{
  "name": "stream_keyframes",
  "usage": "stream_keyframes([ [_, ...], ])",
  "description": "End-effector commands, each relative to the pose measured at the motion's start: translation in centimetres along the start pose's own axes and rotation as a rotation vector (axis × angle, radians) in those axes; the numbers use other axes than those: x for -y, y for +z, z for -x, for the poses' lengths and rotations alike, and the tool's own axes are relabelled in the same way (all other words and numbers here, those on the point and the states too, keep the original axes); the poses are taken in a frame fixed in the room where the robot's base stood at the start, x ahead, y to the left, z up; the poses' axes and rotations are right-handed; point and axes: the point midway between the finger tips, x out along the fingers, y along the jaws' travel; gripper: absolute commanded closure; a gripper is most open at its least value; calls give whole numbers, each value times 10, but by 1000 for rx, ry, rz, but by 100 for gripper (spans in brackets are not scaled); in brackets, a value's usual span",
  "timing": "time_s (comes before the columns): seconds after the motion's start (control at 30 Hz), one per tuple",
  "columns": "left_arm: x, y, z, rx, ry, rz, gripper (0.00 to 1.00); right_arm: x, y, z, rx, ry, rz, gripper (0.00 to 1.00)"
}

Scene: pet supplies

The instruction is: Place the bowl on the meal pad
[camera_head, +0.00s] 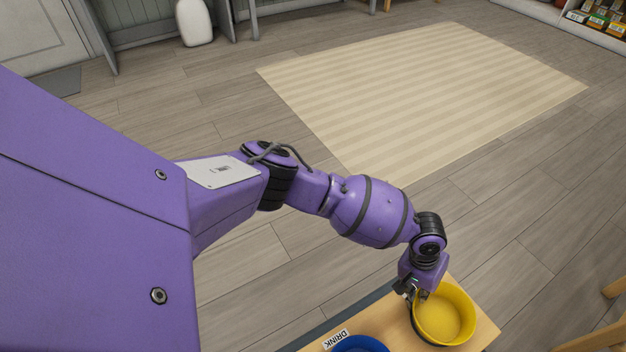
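A yellow bowl (447,315) is at the bottom right, at the right end of a light wooden surface (483,335). My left gripper (415,292) points down at the bowl's left rim, with its fingers close to or touching the rim. Whether they are closed on it cannot be told. A dark edge shows along the bowl's lower left side. A blue bowl (360,343) is cut off by the bottom edge, beside a white label reading "DRINK" (336,339). I cannot clearly make out a meal pad. My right gripper is out of view.
A dark grey strip (345,315) runs along the wooden surface's far left edge. A striped beige rug (420,95) lies on the plank floor beyond. Wooden furniture parts (600,338) stand at the right edge. Shelves (600,22) are at the top right.

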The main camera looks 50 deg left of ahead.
Motion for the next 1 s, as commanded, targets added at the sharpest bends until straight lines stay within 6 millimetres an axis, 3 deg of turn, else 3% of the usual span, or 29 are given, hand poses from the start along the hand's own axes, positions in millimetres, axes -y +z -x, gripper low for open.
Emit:
stream_keyframes([
  [0.4, -1, -2, -3, -3, 2, -1, 100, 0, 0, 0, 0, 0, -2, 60],
  [0.6, 0, -1, -4, -2, 1, -1, 77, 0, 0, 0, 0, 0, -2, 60],
  [0.87, 0, -1, -3, -3, 1, -1, 77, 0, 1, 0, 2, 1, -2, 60],
  [1.0, -2, -2, 6, -4, 1, -2, 77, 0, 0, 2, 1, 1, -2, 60],
])
